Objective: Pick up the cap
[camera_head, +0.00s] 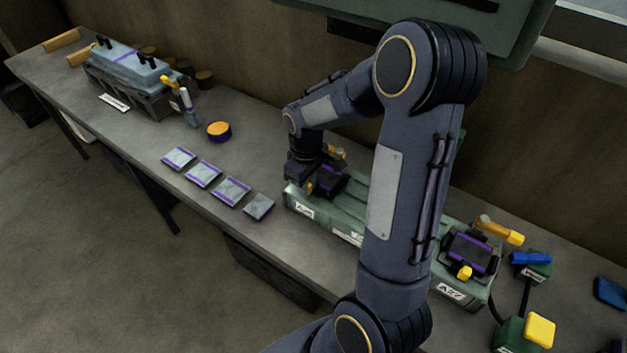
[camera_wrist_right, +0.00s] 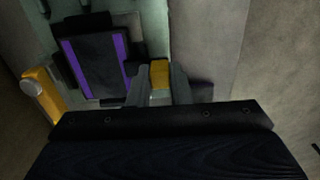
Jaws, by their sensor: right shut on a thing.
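My right gripper (camera_head: 305,182) is low at the left end of the green fixture (camera_head: 340,226). In the wrist view its two fingers (camera_wrist_right: 160,88) are shut on a small yellow tab (camera_wrist_right: 160,73). The tab is at the front edge of a dark block with purple stripes (camera_wrist_right: 95,65), which also shows in the head view (camera_head: 329,181). The block sits on the fixture. I cannot tell whether this block is the cap, nor whether the tab is part of it. A round orange-topped piece (camera_head: 219,129) stands apart on the bench. My left gripper is not in view.
A similar purple-striped block (camera_head: 468,252) sits at the fixture's right end, beside an orange lever (camera_head: 500,231). Several flat plates (camera_head: 203,174) lie in a row along the bench. A grey engine block (camera_head: 135,80) stands at the far left. Yellow and blue buttons (camera_head: 539,330) are at right.

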